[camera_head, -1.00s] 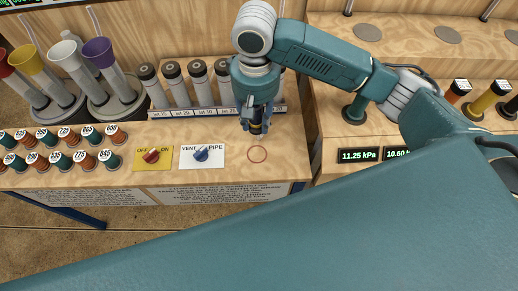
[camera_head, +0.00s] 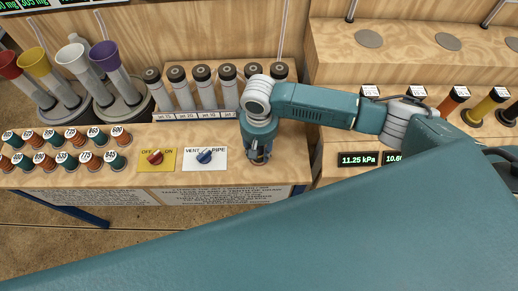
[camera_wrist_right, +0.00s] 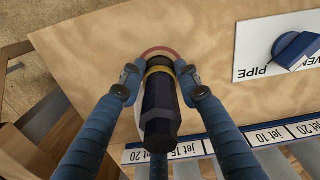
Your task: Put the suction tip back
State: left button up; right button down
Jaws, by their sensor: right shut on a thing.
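The suction tip appears to be the dark faceted piece with a brass band (camera_wrist_right: 160,105) in the right wrist view. My right gripper (camera_head: 259,157) points down over the wooden bench, with its two blue fingers (camera_wrist_right: 158,76) on either side of the tip, shut on it. The tip's far end is at the red ring mark (camera_wrist_right: 158,51) on the bench. I cannot tell whether it touches the wood. In the head view the gripper covers the ring and most of the tip. My left gripper is not in view.
The VENT/PIPE switch (camera_head: 204,156) and OFF/ON switch (camera_head: 155,158) are left of my right gripper. A row of grey jet tubes (camera_head: 205,88) stands behind. Several numbered caps (camera_head: 75,140) and coloured cups (camera_head: 102,54) are at left. A pressure display (camera_head: 358,159) is at right.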

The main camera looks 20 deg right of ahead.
jog(key=shift+f, duration=0.15)
jog(key=c, duration=1.3)
grip_release()
jog(key=shift+c, duration=0.2)
jog(key=shift+o, duration=0.4)
notch_tip(320, 180, up, 12)
jog(key=shift+r+b, duration=0.2)
jog(key=shift+b, duration=0.5)
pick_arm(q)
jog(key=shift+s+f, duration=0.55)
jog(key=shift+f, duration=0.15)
